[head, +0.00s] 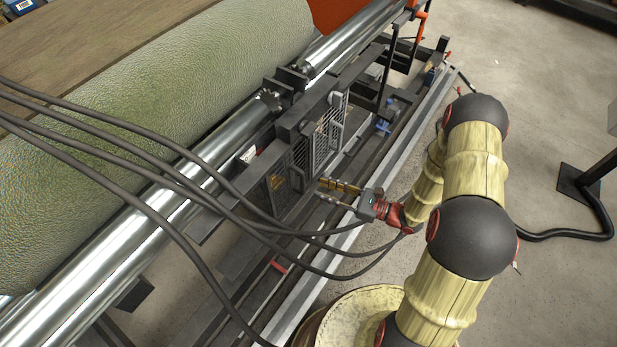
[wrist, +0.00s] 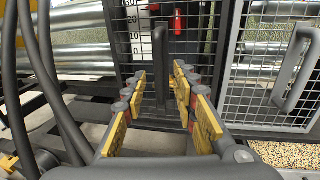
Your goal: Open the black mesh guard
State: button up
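The black mesh guard (head: 281,196) is on the side of the roller machine in the head view and looks closed. In the wrist view its black frame and mesh (wrist: 133,42) fill the middle, with an upright black bar handle (wrist: 160,62) on it. My gripper (head: 320,188) is in front of this guard, pointing at it. In the wrist view my gripper (wrist: 160,76) is open, its yellow-padded fingers apart to the left and right of the handle's line. I see no finger touching the handle; the remaining depth gap is hard to judge.
A second mesh guard with a grey frame (head: 327,128) and grey handle (wrist: 297,70) is right beside the black one. Dark hoses (wrist: 45,75) hang close on the left. A long metal rail (head: 345,238) runs below my arm. Bare floor lies to the right.

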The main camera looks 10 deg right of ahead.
aim_at(303, 181)
jog(key=shift+r+b+x, duration=0.15)
jog(key=shift+b+x, duration=0.2)
jog(key=shift+x, duration=1.6)
jog(key=shift+r+b+x, duration=0.15)
jog(key=shift+b+x, duration=0.2)
jog(key=shift+x, duration=1.65)
jog(key=shift+s+a, duration=0.1)
jog(key=shift+c, duration=0.9)
grip_shut()
